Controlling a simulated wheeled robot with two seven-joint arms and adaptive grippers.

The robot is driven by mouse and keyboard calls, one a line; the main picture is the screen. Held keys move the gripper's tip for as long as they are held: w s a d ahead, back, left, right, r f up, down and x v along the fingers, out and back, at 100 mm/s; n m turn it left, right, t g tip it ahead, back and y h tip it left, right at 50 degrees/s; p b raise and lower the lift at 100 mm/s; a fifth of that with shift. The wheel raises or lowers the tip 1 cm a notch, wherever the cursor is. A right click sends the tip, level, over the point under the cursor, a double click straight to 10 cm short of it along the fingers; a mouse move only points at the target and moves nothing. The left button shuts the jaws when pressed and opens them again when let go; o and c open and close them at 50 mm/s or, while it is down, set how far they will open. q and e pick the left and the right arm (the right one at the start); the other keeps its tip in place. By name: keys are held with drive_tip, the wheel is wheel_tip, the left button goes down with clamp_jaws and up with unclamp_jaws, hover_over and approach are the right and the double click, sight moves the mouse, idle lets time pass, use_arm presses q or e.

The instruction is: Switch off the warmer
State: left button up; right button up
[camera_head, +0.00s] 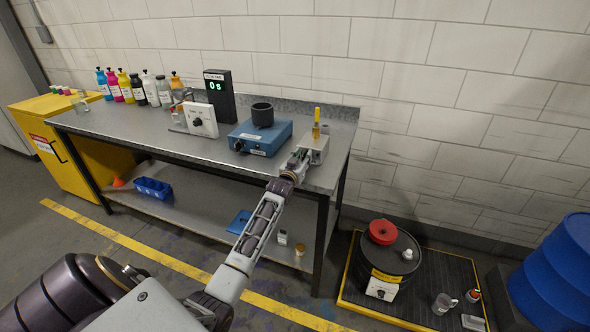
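A blue box-shaped unit (271,136), which looks like the warmer, stands on the metal bench. It has a dark knob (238,145) at the left of its front and a label beside it. A black cup (262,114) sits on its top. My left gripper (299,160) reaches over the bench's front edge, right of the blue unit and apart from its knob. It is beside a small grey box (317,147) with a yellow upright piece (316,124). Its fingers are too small to tell whether they are open or touch the box. My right gripper is out of view.
A white box with a dial (201,121) and a black display reading 0s (217,92) stand left of the blue unit. Several coloured bottles (137,88) line the wall. A black drum (387,262) and blue barrel (560,275) are on the floor at right.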

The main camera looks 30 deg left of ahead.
use_arm(q)
drive_tip(key=v, duration=1.1)
drive_tip(key=shift+s, duration=0.25)
drive_tip(key=shift+f, duration=0.15)
idle(0.7)
drive_tip(key=s+d+f+m+g+h, duration=0.2)
drive_tip(key=s+d+f+g, duration=0.3)
drive_tip(key=s+d+f, duration=0.4)
drive_tip(key=s+d+f+m+g+h, duration=0.1)
drive_tip(key=s+d+f+g+h, duration=0.1)
drive_tip(key=s+d+f+g, duration=0.55)
drive_tip(key=s+d+m+g, duration=0.1)
drive_tip(key=s+d, duration=0.2)
drive_tip(key=s, duration=0.5)
drive_tip(key=s+d+m, duration=0.1)
drive_tip(key=s+d, duration=0.1)
drive_tip(key=s, duration=0.5)
wheel_tip(320, 180, down, 31)
drive_tip(key=s+a+g, duration=0.1)
drive_tip(key=a+g, duration=0.1)
drive_tip(key=s+a+f, duration=0.4)
drive_tip(key=s+f, duration=0.5)
drive_tip(key=s, duration=0.1)
drive_tip(key=s+a+f+p, duration=0.1)
drive_tip(key=s+a+f, duration=0.3)
drive_tip(key=s+f, duration=0.6)
drive_tip(key=shift+s+a+f, duration=0.2)
drive_tip(key=shift+s+f, duration=0.15)
drive_tip(key=shift+s, duration=0.4)
